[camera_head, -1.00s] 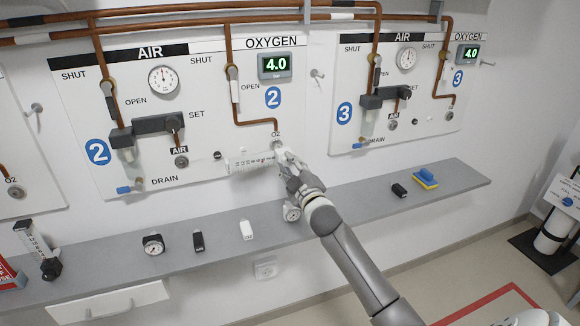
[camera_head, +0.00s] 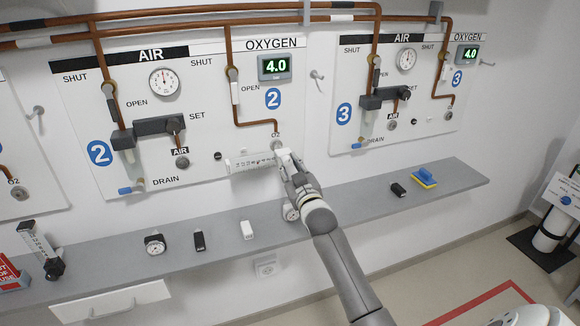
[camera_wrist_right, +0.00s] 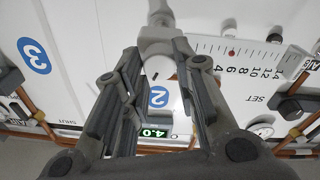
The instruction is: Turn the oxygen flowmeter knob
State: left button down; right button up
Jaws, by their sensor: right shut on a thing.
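A white flowmeter (camera_head: 250,162) with a printed scale sits sideways just below the O2 outlet (camera_head: 277,144) of the panel marked 2. Its scale (camera_wrist_right: 240,57) also shows in the right wrist view. A pale grey knob (camera_wrist_right: 158,58) with a dark mark is beside the scale, between my right fingers. My right gripper (camera_head: 285,158) is shut on this knob, and the gripper hides most of it in the head view. In the right wrist view both fingers (camera_wrist_right: 160,48) flank the knob. My left gripper is not in view.
A grey shelf (camera_head: 330,212) runs below the panels. A round gauge (camera_head: 291,212) is close under my right gripper. Another flowmeter (camera_head: 40,248), a gauge (camera_head: 154,244) and small blocks stand farther left. A blue and yellow sponge (camera_head: 424,178) lies at right.

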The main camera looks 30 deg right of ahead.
jog(key=shift+f, duration=0.15)
jog(key=o, duration=1)
jog(key=v, duration=1.2)
